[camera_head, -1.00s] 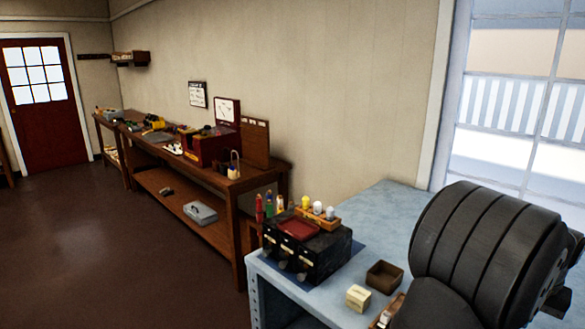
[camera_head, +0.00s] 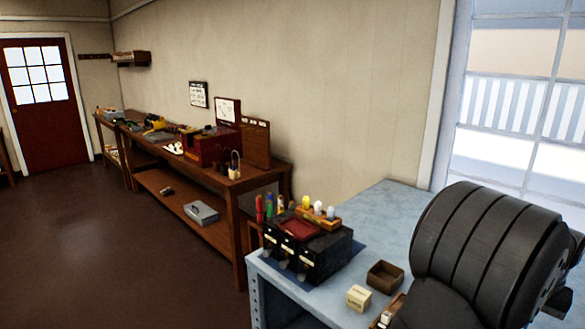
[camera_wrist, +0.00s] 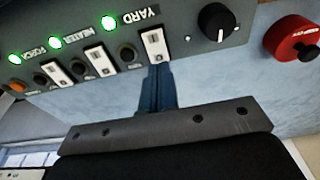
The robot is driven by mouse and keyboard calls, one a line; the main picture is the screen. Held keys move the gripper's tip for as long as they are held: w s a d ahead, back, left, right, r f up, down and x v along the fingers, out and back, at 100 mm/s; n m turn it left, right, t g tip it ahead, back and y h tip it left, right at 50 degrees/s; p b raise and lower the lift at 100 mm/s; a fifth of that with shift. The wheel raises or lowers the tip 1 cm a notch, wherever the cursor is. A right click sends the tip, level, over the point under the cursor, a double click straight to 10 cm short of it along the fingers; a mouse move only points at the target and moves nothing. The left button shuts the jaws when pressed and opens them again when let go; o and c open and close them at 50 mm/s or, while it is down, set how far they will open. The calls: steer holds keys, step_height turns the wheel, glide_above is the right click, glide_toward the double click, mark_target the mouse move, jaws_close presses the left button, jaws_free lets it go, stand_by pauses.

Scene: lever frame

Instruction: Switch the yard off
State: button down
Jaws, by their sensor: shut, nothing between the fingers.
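In the wrist view a dark grey panel (camera_wrist: 181,29) shows at the top with labelled rows. The YARD label (camera_wrist: 141,18) has a lit green lamp (camera_wrist: 109,23) beside it and a white switch plate with a dark rocker (camera_wrist: 153,42) below it. Two more labelled switches (camera_wrist: 100,60) (camera_wrist: 55,73) sit to its left, each with a lit green lamp. My gripper (camera_wrist: 157,72) is shut and empty. Its tips are just below the YARD switch in the picture; whether they touch it cannot be told. The head view does not show my gripper.
In the head view, the blue bench (camera_head: 379,215) carries a black box with levers (camera_head: 318,254), an open brown box (camera_head: 385,275) and a small cream block (camera_head: 359,297).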

steer(key=shift+f, duration=0.9)
stand_by(0.4)
steer(key=shift+r, duration=3.5)
step_height(320, 180, down, 7)
steer(key=shift+r, duration=0.1)
